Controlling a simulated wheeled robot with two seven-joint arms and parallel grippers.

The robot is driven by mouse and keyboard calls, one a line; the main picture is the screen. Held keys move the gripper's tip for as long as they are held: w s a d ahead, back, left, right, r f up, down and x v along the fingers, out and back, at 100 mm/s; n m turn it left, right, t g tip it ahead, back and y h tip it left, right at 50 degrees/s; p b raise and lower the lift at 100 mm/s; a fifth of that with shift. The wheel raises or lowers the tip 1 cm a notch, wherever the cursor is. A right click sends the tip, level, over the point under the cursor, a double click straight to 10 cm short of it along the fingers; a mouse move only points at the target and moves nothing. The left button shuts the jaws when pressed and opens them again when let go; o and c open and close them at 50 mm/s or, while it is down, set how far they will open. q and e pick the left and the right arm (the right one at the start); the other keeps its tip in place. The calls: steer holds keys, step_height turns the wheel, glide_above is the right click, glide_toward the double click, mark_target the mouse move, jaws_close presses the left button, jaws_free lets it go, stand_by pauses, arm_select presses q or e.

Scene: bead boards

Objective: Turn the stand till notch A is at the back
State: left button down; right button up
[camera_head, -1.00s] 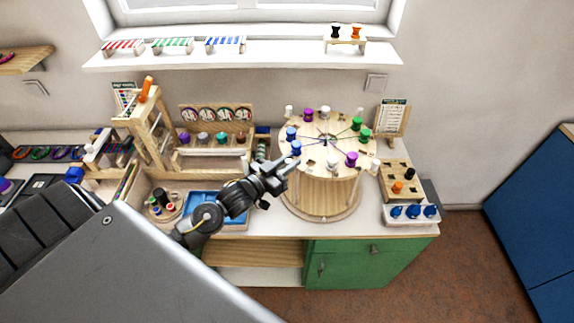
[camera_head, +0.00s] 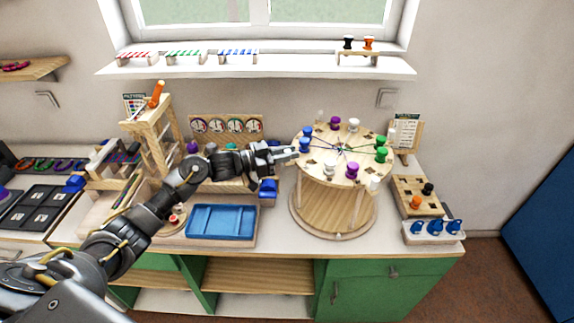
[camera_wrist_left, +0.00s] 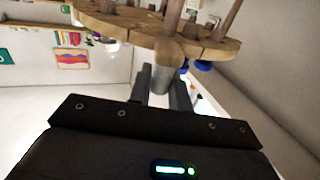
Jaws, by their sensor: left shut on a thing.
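The stand (camera_head: 338,206) is a round wooden turntable on the counter, with a top disc carried on posts over a lower disc. Blue, green, purple and white spools stand on its top, among dark star-shaped cut-outs. White pegs (camera_head: 374,184) stick up at its rim. My left gripper (camera_head: 292,153) is at the left rim of the top disc, shut on a rim peg that its fingers mostly hide. I cannot make out notch letters. My right gripper is out of view.
A blue tray (camera_head: 222,222) lies on the counter left of the stand. A wooden block with black and orange spools (camera_head: 405,186) and a rack of blue pieces (camera_head: 433,228) stand close on the right. A small sign (camera_head: 405,131) stands behind right.

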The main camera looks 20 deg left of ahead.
arm_select(q)
steer(key=shift+w+a+m+g+h+b, duration=0.4)
steer(key=shift+w+m+g+h+b, duration=0.15)
steer(key=shift+b, duration=0.25)
steer(key=c, duration=1.3)
jaws_free()
steer(key=shift+c, duration=0.2)
steer(key=b+v, duration=0.3)
steer(key=v, duration=0.7)
steer(key=shift+s+a+b, duration=0.25)
steer(key=shift+a+b, duration=0.05)
steer(key=shift+b, duration=0.05)
